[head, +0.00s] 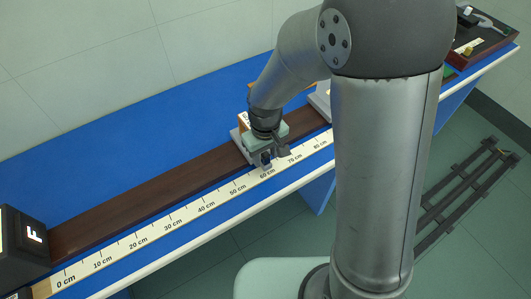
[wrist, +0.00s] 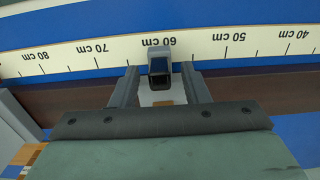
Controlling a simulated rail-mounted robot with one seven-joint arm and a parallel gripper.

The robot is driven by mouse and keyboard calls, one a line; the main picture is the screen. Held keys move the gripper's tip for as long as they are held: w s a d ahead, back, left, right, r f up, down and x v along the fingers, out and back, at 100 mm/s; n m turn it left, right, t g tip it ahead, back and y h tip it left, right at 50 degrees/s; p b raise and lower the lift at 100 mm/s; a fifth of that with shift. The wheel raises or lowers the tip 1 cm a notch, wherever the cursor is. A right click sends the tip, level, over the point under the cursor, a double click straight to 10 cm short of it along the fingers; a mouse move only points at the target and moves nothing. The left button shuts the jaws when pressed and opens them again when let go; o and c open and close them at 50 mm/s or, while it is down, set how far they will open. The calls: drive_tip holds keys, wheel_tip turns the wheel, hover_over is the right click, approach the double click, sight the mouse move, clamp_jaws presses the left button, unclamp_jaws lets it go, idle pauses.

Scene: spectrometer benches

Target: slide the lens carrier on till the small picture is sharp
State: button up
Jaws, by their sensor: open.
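The lens carrier (head: 238,142) stands on the dark wooden rail, mostly hidden behind my gripper (head: 267,158) in the head view. In the wrist view, its small dark square handle (wrist: 160,72) lies between the two fingers of my gripper (wrist: 160,80), close to the 60 cm mark. The fingers are open, with a gap on each side of the handle. The black lamp box (head: 18,240) with a lit letter F is at the rail's left end. A pale upright (head: 320,100), perhaps the screen, is partly hidden behind my arm. The small picture is not visible.
The white scale (head: 205,205) runs along the front of the rail (head: 140,195), from 0 to past 80 cm. The rail is clear between the lamp box and the carrier.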

wheel_tip(320, 180, up, 17)
drive_tip(key=shift+r+b, duration=0.2)
drive_tip(key=shift+b, duration=0.15)
idle(0.3)
idle(0.4)
drive_tip(key=s+d+f+m, duration=0.2)
drive_tip(key=s+d+m, duration=0.1)
drive_tip(key=s+d, duration=0.4)
drive_tip(key=s+d+f+m, duration=0.3)
drive_tip(key=s+d, duration=0.4)
drive_tip(key=shift+s+d+t, duration=0.15)
drive_tip(key=shift+d+t, duration=0.1)
drive_tip(key=shift+t, duration=0.05)
drive_tip(key=shift+f, duration=0.1)
idle(2.3)
